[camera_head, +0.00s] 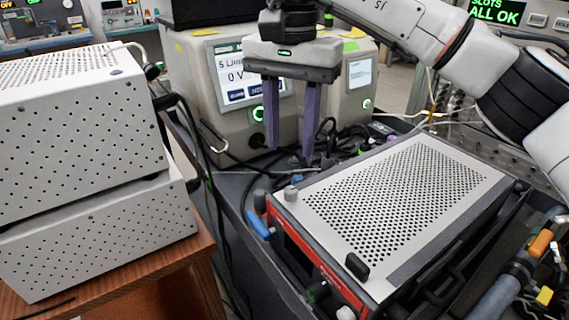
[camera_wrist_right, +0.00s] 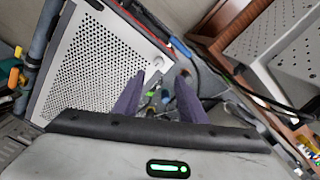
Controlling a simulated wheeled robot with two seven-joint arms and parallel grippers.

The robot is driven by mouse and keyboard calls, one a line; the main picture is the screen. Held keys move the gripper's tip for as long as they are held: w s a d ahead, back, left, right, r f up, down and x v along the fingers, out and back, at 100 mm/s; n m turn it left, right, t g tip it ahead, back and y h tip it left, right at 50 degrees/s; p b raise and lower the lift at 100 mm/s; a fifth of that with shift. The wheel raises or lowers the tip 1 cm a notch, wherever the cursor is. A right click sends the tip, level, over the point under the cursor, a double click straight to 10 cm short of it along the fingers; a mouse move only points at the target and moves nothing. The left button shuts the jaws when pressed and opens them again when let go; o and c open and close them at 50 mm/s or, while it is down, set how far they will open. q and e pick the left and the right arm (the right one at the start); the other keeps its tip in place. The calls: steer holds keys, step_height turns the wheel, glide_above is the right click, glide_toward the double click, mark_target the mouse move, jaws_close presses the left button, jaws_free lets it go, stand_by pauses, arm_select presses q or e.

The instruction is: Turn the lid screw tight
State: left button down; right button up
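The red-and-grey box has a light perforated lid (camera_head: 455,215), which also shows in the wrist view (camera_wrist_right: 70,75). A small light grey knob (camera_head: 291,193), which looks like the lid screw, stands at the lid's near-left corner. It shows in the wrist view as a pale round knob (camera_wrist_right: 158,61). A black knob (camera_head: 357,266) stands at another lid corner. My right gripper (camera_head: 290,150) hangs above and behind the grey knob, fingers pointing down, open and empty. In the wrist view its spread fingers (camera_wrist_right: 160,76) are apart from the knob. My left gripper is out of view.
Two white perforated boxes (camera_head: 80,150) stand on a wooden table at left. A beige device with a screen (camera_head: 228,105) stands behind my right gripper. Cables (camera_head: 340,150) run behind the red-and-grey box. Tools with orange and yellow parts (camera_head: 540,245) lie at right.

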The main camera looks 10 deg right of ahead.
mark_target(291, 189)
steer(key=f, duration=0.8)
steer(key=shift+s+f, duration=0.2)
steer(key=shift+s, duration=0.15)
steer(key=shift+w+f, duration=0.1)
steer(key=shift+f, duration=0.4)
jaws_close()
